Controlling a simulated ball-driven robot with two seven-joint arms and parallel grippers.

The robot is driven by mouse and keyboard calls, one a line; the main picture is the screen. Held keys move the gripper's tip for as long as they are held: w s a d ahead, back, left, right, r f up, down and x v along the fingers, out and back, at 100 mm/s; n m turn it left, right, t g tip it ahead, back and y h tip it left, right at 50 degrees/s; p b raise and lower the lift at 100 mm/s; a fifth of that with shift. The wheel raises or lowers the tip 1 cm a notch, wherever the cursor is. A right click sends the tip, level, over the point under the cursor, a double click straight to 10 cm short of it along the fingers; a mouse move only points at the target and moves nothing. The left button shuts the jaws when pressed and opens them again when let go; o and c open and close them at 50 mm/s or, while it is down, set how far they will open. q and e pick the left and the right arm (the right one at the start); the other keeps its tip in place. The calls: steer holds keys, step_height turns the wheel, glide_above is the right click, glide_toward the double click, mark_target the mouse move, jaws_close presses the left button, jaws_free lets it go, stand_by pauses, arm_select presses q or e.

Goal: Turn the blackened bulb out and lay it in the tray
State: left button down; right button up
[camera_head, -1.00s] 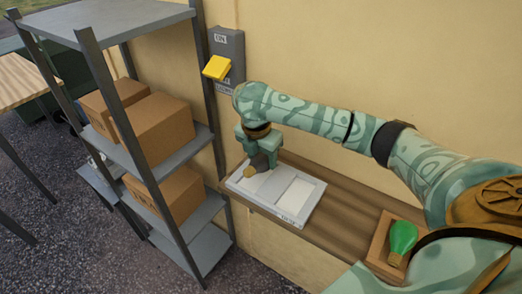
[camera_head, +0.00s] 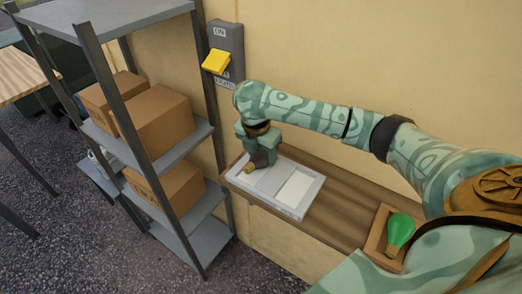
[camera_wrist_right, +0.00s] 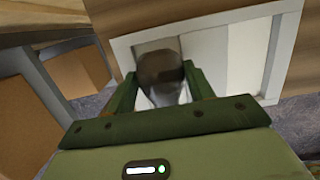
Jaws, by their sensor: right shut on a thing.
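The blackened bulb (camera_head: 262,158) is dark grey with a brass-coloured base. It also shows, blurred, in the right wrist view (camera_wrist_right: 160,72). My right gripper (camera_head: 262,148) is shut on it, over the left part of the white tray (camera_head: 297,211). In the head view the bulb lies tilted with its base toward the lower left. I cannot tell whether it touches the tray floor. The tray, with pale compartments, lies on a wooden shelf. My left gripper is not in view.
A green bulb (camera_head: 400,231) lies in a small wooden box (camera_head: 374,240) at the shelf's right. A yellow lever switch (camera_head: 216,61) is on the wall. A grey rack (camera_head: 206,240) with cardboard boxes (camera_head: 160,118) stands close on the left. The shelf (camera_head: 335,222) between tray and box is clear.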

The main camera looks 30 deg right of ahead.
stand_by(0.4)
steer(key=o, duration=0.9)
steer(key=r+p, duration=0.2)
steer(key=r, duration=0.3)
steer(key=a+r+p, duration=0.1)
steer(key=r+p, duration=0.1)
steer(key=r, duration=0.3)
steer(key=s+a+r+p, duration=0.1)
steer(key=r+p, duration=0.2)
steer(key=r, duration=0.3)
steer(key=shift+a, duration=0.25)
